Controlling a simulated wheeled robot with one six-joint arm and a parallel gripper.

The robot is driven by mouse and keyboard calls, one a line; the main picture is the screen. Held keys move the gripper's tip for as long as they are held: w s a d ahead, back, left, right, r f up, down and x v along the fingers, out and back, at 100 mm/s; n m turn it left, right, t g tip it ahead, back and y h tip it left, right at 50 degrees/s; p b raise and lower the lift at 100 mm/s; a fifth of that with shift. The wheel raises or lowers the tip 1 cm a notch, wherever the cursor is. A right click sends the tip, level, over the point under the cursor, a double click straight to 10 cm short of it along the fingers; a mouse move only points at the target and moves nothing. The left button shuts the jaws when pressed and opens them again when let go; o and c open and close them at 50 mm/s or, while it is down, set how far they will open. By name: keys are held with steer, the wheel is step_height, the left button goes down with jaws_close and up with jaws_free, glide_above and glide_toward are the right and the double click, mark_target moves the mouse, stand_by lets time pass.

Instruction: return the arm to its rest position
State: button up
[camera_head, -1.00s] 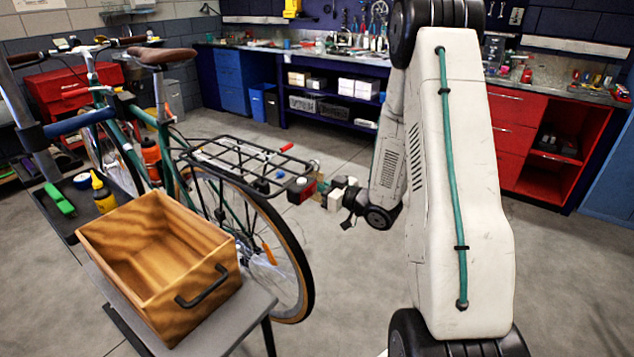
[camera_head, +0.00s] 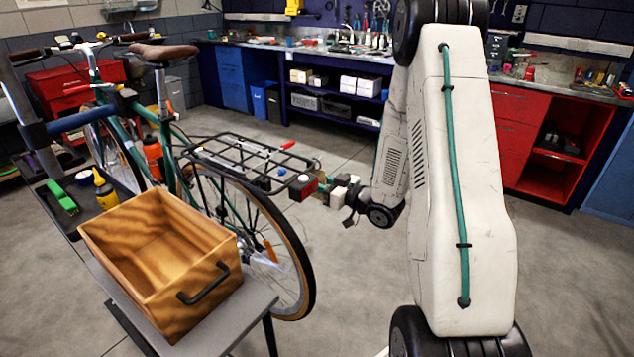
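My arm stands large in the right half of the head view, its pale upper link upright and its wrist folded toward the bike. My gripper (camera_head: 322,190) is small in the picture and points left toward the rear of the bicycle. It is beside the red rear light (camera_head: 303,187) at the end of the black rear rack (camera_head: 250,160). I cannot tell whether the gripper touches the light or whether its fingers are open or shut. The teal bicycle (camera_head: 135,130) is upright in a stand at the left.
An empty-looking wooden crate (camera_head: 205,300) sits on a grey bench (camera_head: 245,305) at the front left. A tray with a green tool (camera_head: 62,198) and a yellow bottle (camera_head: 104,190) is behind it. Red cabinets (camera_head: 520,125) stand at the right. The floor between is clear.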

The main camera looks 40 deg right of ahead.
steer(key=v, duration=0.8)
steer(key=s+d+f+m+g+h, duration=0.45)
steer(key=d+f+g+h, duration=0.3)
steer(key=f+g, duration=0.2)
steer(key=s+a+r+g, duration=0.3)
steer(key=s+a+r, duration=0.7)
steer(key=a+r, duration=0.3)
steer(key=s+a+r+g+y, duration=0.1)
steer(key=s+a+r+g, duration=0.2)
steer(key=s+a+r, duration=0.8)
steer(key=a+r, duration=0.3)
steer(key=shift+s+a, duration=0.25)
steer(key=shift+s, duration=0.1)
steer(key=shift+r+n, duration=0.15)
steer(key=shift+n, duration=0.1)
